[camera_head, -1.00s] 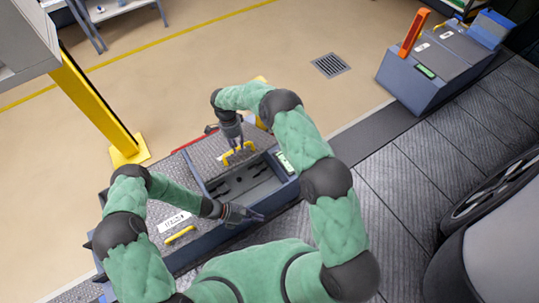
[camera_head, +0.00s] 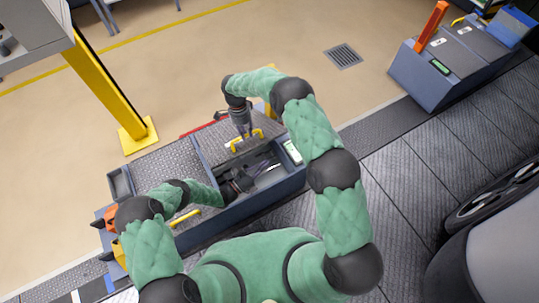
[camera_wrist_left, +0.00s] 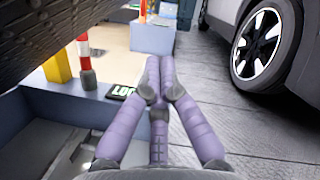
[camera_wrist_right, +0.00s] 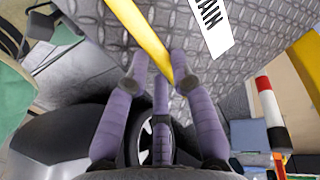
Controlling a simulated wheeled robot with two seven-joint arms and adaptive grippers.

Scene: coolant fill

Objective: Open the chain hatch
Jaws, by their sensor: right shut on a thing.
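The chain hatch is a grey tread-plate lid (camera_head: 215,138) with a yellow handle (camera_head: 257,135), tilted up at the far side of an open compartment in a blue-grey floor box. In the right wrist view its label (camera_wrist_right: 208,22) shows "AIN", partly cut off. My right gripper (camera_head: 244,136) is shut on the yellow handle, which crosses between its fingers in the right wrist view (camera_wrist_right: 152,38). My left gripper (camera_head: 272,170) reaches over the open compartment beneath the raised lid; its fingertips (camera_wrist_left: 158,68) are together and hold nothing visible. The lid looms at upper left there.
The box's other lid (camera_head: 170,165) is down; its yellow handle (camera_head: 184,217) is partly behind my left arm. A yellow post (camera_head: 110,95) stands behind the box. A car wheel (camera_head: 495,200) is at right.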

